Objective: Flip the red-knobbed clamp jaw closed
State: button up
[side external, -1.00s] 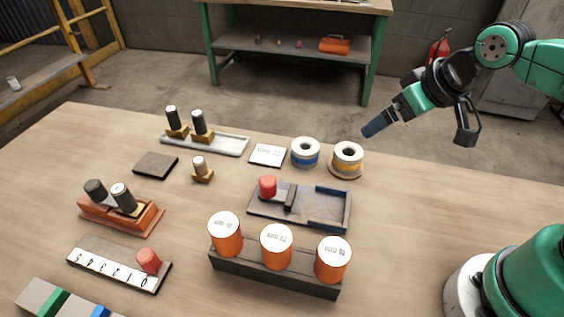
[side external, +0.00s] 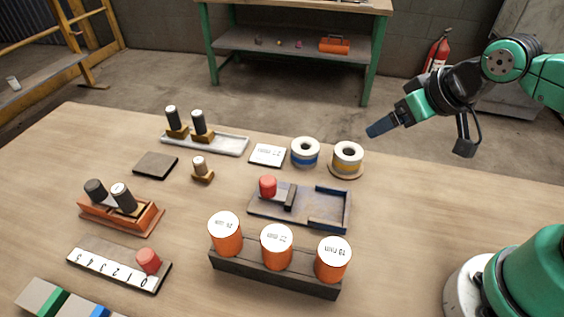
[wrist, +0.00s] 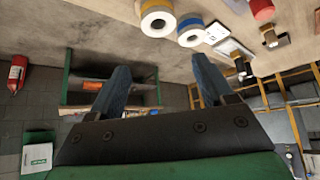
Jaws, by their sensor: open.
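The clamp is a dark flat base (side external: 307,217) with blue edging at its right end, lying on the table. Its red knob (side external: 268,186) stands at the left end, beside a dark raised bar (side external: 290,197). A gap lies between that bar and the blue-edged right end. My gripper (side external: 368,132) is in the air beyond the table's back edge, up and to the right of the clamp, touching nothing. In the wrist view its two blue fingers (wrist: 160,88) are spread apart with nothing between them. A red knob (wrist: 262,9) shows at the top right there.
White rolls with a blue band (side external: 305,152) and a yellow band (side external: 347,158) stand between my gripper and the clamp. Orange cylinders (side external: 276,247) in a dark rack stand in front of the clamp. A scale block with a red knob (side external: 148,261) sits front left.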

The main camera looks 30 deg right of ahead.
jog(key=shift+w+a+r, duration=0.15)
jog(key=shift+w+a, duration=0.1)
jog(key=c, duration=0.3)
jog(key=shift+w+a+r+n+g+y, duration=0.15)
jog(key=shift+w+a+r+n, duration=0.2)
jog(key=shift+w+a, duration=0.2)
jog(key=shift+w+a+r+n+g+y, duration=0.15)
jog(key=shift+w+a+r+n, duration=0.2)
jog(key=shift+w+a, duration=0.15)
grip_shut()
jog(key=w+a+f+n+g, duration=0.1)
jog(key=w+a, duration=0.3)
jog(key=a, duration=0.4)
jog(key=w+a+f+n+g+y, duration=0.1)
jog(key=w+a+n, duration=0.3)
jog(key=a, duration=0.4)
jog(key=shift+f+g+y, duration=0.15)
jog(key=shift+g+y, duration=0.15)
jog(key=shift+g, duration=0.3)
jog(key=shift+w+a, duration=0.1)
